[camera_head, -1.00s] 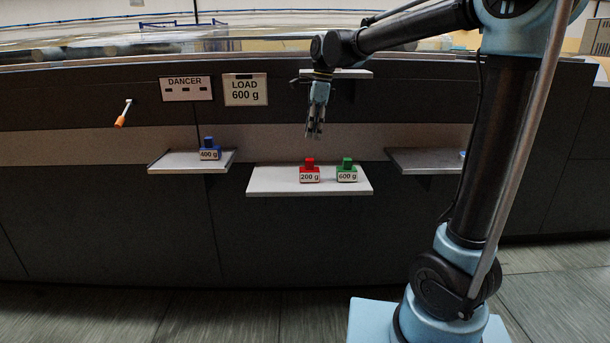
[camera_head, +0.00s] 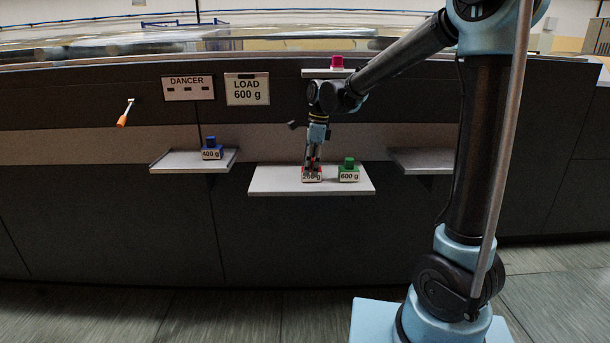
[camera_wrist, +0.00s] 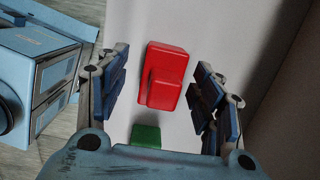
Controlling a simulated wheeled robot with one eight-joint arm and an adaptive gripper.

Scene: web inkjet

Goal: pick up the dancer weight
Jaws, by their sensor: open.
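The red 200 g weight (camera_head: 312,179) stands on the middle shelf (camera_head: 272,181), partly hidden by my gripper (camera_head: 312,168). In the wrist view the red weight (camera_wrist: 164,76) lies between the two open fingers of my gripper (camera_wrist: 162,92), with a gap on each side. The green 600 g weight (camera_head: 349,172) stands just right of the red one; its edge shows in the wrist view (camera_wrist: 146,135). The blue 400 g weight (camera_head: 211,151) is on the left shelf (camera_head: 180,162). The sign (camera_head: 247,89) by the DANCER panel (camera_head: 188,88) reads "LOAD 600 g".
A magenta-topped weight (camera_head: 337,63) sits on the small upper shelf (camera_head: 318,73) behind my arm. The right shelf (camera_head: 420,161) is partly hidden by my arm. An orange-handled lever (camera_head: 123,119) sticks out at left. The left half of the middle shelf is free.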

